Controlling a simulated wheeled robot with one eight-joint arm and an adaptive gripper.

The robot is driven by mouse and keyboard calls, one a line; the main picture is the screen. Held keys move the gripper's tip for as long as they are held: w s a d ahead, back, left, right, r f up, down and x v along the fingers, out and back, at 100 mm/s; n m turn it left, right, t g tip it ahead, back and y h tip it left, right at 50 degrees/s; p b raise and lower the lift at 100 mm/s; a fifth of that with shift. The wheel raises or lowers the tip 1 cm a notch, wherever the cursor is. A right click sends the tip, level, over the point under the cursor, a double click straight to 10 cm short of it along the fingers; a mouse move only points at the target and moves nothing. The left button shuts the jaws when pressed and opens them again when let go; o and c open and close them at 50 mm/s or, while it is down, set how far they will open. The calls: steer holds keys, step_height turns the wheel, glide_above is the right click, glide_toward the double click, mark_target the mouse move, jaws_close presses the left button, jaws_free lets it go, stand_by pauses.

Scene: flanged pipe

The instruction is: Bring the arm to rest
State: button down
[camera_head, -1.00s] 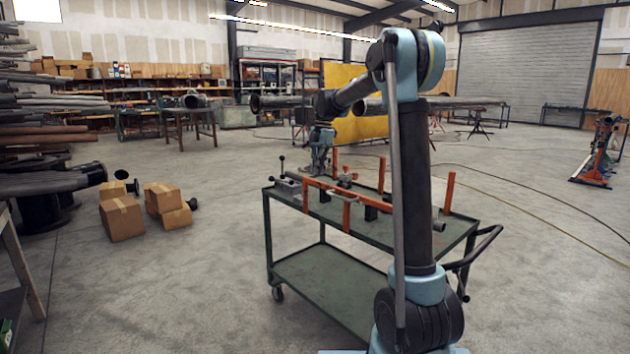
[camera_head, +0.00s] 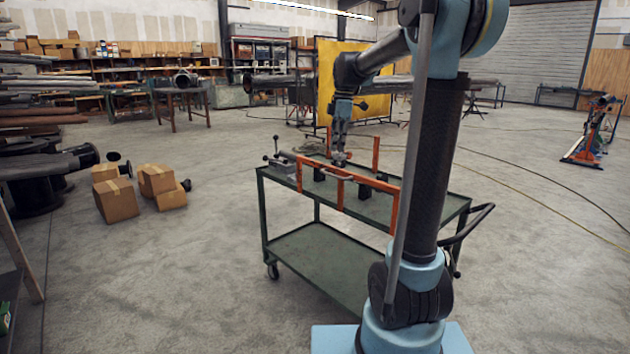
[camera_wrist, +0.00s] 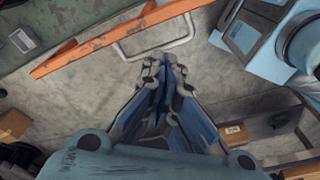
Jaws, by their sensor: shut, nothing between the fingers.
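My arm (camera_head: 433,160) rises from its light blue base and reaches over a green cart. My gripper (camera_head: 339,158) hangs from its end with the fingers pointing down, close to an orange bar frame (camera_head: 355,180) on the cart. In the wrist view my gripper (camera_wrist: 163,65) has its fingers together with nothing between them. The orange bar (camera_wrist: 105,42) and a grey loop handle (camera_wrist: 155,52) lie just beyond the fingertips there. I cannot tell whether the fingertips touch anything.
The green cart (camera_head: 275,252) has upright orange posts and a lever clamp (camera_head: 283,160) at its left end. My arm hides part of its right side. Cardboard boxes (camera_head: 116,202) stand on the floor at left. Open floor lies between them and the cart.

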steer(key=s+d+f+m, duration=0.3)
steer(key=s+f+m, duration=0.3)
steer(key=s, duration=0.5)
steer(key=s+d+f+m+t, duration=0.1)
steer(key=s+d+f+m, duration=0.3)
steer(key=s+f, duration=0.5)
steer(key=s+d+f+m+t+h, duration=0.1)
steer(key=s+d+f+m, duration=0.3)
steer(key=s+f+m, duration=0.4)
steer(key=s+m, duration=0.1)
steer(key=s, duration=0.4)
steer(key=shift+d+f, duration=0.15)
